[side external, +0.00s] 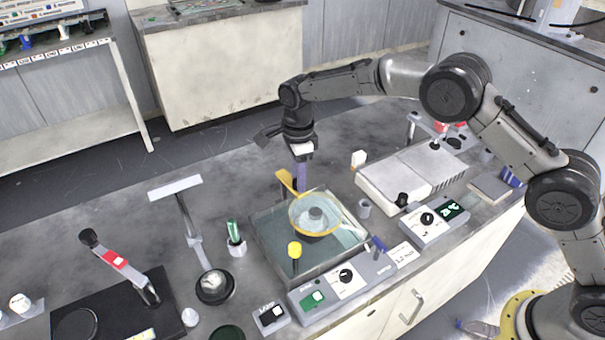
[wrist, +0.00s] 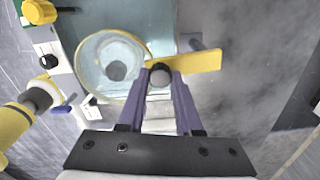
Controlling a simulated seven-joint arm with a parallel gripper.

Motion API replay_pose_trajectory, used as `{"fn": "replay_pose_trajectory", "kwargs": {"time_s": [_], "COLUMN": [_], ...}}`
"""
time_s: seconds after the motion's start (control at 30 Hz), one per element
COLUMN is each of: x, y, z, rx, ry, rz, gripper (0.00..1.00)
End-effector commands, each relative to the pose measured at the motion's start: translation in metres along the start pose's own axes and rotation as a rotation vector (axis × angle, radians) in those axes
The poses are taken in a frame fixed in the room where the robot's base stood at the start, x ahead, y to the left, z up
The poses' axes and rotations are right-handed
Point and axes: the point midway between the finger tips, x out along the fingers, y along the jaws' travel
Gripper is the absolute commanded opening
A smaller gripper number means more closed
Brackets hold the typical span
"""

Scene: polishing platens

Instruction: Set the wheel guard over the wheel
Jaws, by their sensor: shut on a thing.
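The wheel guard is a clear round cover with a yellow rim (side external: 297,224) and a flat yellow arm. My gripper (side external: 300,186) is shut on the dark knob of this arm, at the back left of the cover. In the wrist view the purple fingers of my gripper (wrist: 160,80) pinch the knob beside the guard (wrist: 92,58). The wheel, with a grey round hub (side external: 315,214), shows through the cover. The hub also shows off-centre inside the rim in the wrist view (wrist: 117,71). I cannot tell whether the guard rests on anything or hangs above the wheel.
The wheel stands in a glassy, square basin (side external: 268,247) with a grey control panel (side external: 338,285) in front. A yellow-capped post (side external: 295,251) rises at its left front. A green-topped tube in a holder (side external: 236,240) stands left, a pale box unit (side external: 410,178) right.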

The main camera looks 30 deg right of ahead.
Motion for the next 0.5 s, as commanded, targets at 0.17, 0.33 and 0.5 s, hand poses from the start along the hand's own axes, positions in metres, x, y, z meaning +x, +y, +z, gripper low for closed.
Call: {"fn": "replay_pose_trajectory", "kwargs": {"time_s": [0.17, 0.33, 0.5], "x": [-0.0012, -0.0013, -0.0014], "y": [0.0012, 0.0015, 0.0015], "z": [0.0042, 0.0061, 0.0069], "rx": [0.06, 0.088, 0.095], "ry": [0.001, 0.0, -0.001], "rz": [0.0, 0.0, 0.0], "gripper": [0.0, 0.0, 0.0]}}
